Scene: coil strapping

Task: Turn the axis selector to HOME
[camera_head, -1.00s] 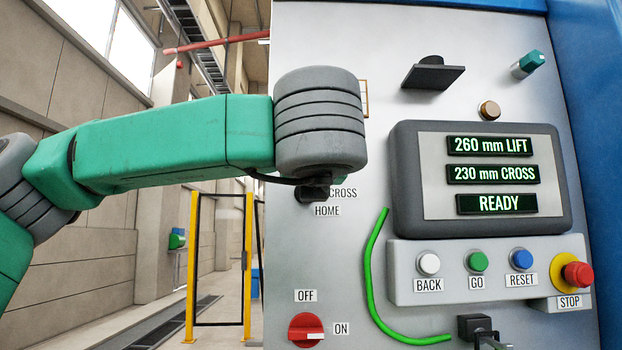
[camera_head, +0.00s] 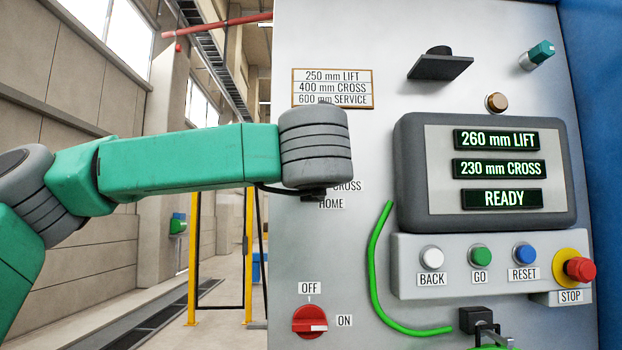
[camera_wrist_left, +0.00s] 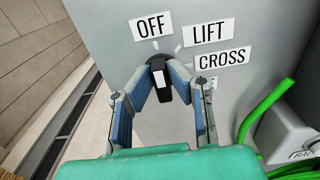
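The axis selector (camera_wrist_left: 161,80) is a black knob with a white mark on the grey panel, seen in the left wrist view. Labels OFF (camera_wrist_left: 151,25), LIFT (camera_wrist_left: 208,32) and CROSS (camera_wrist_left: 222,57) stand above and right of it. A label below CROSS is mostly hidden by my right-hand finger. In the head view the HOME label (camera_head: 331,203) shows under CROSS, and my wrist hides the selector. My left gripper (camera_wrist_left: 162,68) has its fingertips against both sides of the knob, closed on it. My right gripper is not seen.
A display (camera_head: 500,170) reads 260 mm LIFT, 230 mm CROSS, READY. Below are BACK, GO and RESET buttons and a red STOP button (camera_head: 580,269). A red OFF/ON switch (camera_head: 310,321) and a green cable (camera_head: 376,270) are lower on the panel.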

